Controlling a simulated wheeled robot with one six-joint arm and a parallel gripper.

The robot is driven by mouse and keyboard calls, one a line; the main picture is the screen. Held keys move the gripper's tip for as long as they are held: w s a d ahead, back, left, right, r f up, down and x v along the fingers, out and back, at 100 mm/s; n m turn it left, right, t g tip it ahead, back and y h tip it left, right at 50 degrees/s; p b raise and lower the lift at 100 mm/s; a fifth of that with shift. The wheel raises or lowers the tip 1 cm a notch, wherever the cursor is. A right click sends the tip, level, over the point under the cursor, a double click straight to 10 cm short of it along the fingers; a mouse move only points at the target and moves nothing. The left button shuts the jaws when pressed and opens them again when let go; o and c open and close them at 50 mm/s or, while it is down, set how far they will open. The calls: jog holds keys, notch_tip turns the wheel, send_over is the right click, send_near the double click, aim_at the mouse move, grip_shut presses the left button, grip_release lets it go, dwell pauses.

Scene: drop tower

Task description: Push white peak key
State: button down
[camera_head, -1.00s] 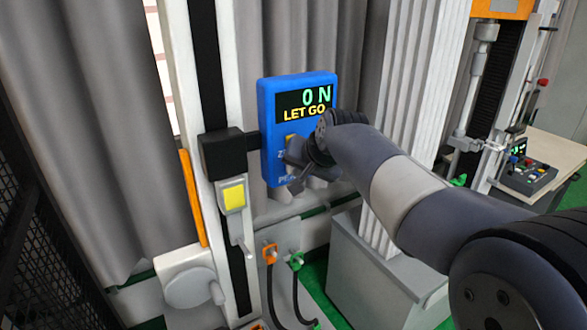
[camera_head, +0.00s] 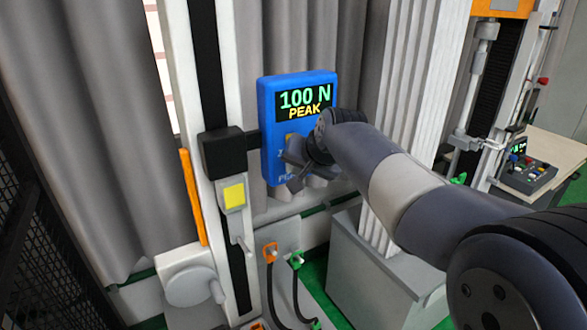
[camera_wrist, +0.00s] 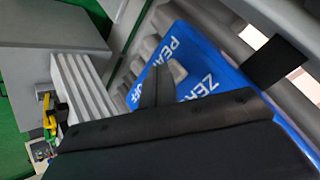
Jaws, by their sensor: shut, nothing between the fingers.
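The blue force gauge (camera_head: 268,105) hangs on the upright column, and its screen (camera_head: 304,99) reads "100 N" and "PEAK". My gripper (camera_head: 297,172) is shut and empty at the lower part of the gauge's face, covering most of its keys and labels. In the wrist view, the shut fingers (camera_wrist: 163,72) lie over the gauge face beside the "PEAK" lettering. A small whitish key (camera_wrist: 178,71) shows right beside the fingertips. I cannot tell whether they touch it. The gauge also fills the right middle of the wrist view (camera_wrist: 222,82).
A black bracket (camera_head: 222,153) holds the gauge to the column, with a yellow-faced part (camera_head: 233,195) below it. Grey curtains (camera_head: 70,120) hang behind. A white ribbed pillar (camera_head: 415,80) stands to the right. A control box (camera_head: 527,176) sits on the far-right table.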

jog(key=shift+s+d, duration=0.4)
jog(key=shift+s, duration=0.15)
jog(key=s+d, duration=0.1)
jog(key=s+d+b, duration=0.1)
jog(key=s+b, duration=0.1)
jog(key=s, duration=0.1)
jog(key=shift+s+d, duration=0.1)
jog(key=shift+d, duration=0.3)
dwell(0.6)
jog(key=shift+s+d+b, duration=0.5)
jog(key=shift+s+d, duration=0.05)
jog(key=shift+s, duration=0.25)
jog(key=shift+s+d+b, duration=0.45)
jog(key=shift+s+d, duration=0.05)
jog(key=shift+s, duration=0.3)
